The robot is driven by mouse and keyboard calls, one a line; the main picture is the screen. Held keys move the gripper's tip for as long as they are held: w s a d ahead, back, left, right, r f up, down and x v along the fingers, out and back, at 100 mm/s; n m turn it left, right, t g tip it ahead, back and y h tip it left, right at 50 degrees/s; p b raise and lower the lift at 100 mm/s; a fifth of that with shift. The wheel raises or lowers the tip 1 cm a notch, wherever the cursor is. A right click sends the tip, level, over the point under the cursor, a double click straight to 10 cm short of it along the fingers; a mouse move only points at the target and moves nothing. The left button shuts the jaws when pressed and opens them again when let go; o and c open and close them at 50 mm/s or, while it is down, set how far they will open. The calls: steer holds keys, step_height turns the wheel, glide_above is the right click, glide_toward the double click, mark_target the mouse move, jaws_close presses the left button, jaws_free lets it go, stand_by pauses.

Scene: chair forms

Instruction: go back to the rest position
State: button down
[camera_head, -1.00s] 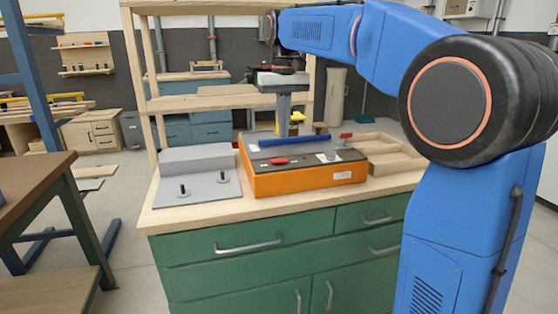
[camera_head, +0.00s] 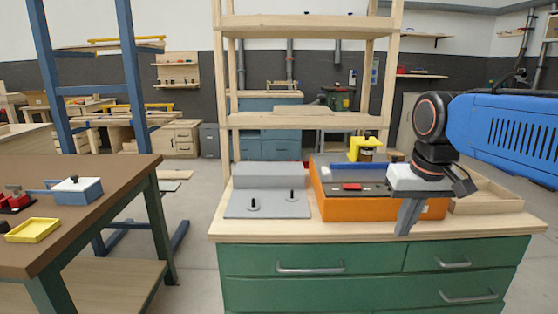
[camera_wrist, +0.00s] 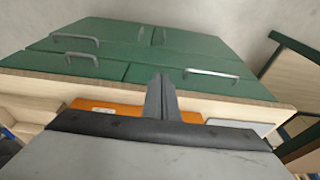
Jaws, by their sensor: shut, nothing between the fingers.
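My gripper (camera_head: 404,226) hangs from my blue arm at the right of the head view, fingers pointing down, in front of the orange box's right part. Its fingers are shut with nothing between them. In the wrist view my gripper (camera_wrist: 162,82) shows its fingers together, seen against the green cabinet front (camera_wrist: 140,45). The orange box (camera_head: 340,208) stands on the wooden worktop, partly hidden by my gripper.
A grey stepped fixture (camera_head: 268,205) with two black pegs lies left of the box. A wooden tray (camera_head: 490,197) sits at the right. A wooden shelf frame (camera_head: 290,122) rises behind. At the left, a brown table (camera_head: 100,185) holds a yellow tray (camera_head: 33,230) and a blue box (camera_head: 78,190).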

steer(key=s+d+f+t, duration=0.2)
steer(key=s+f, duration=1.1)
steer(key=f, duration=0.1)
steer(key=shift+s, duration=0.2)
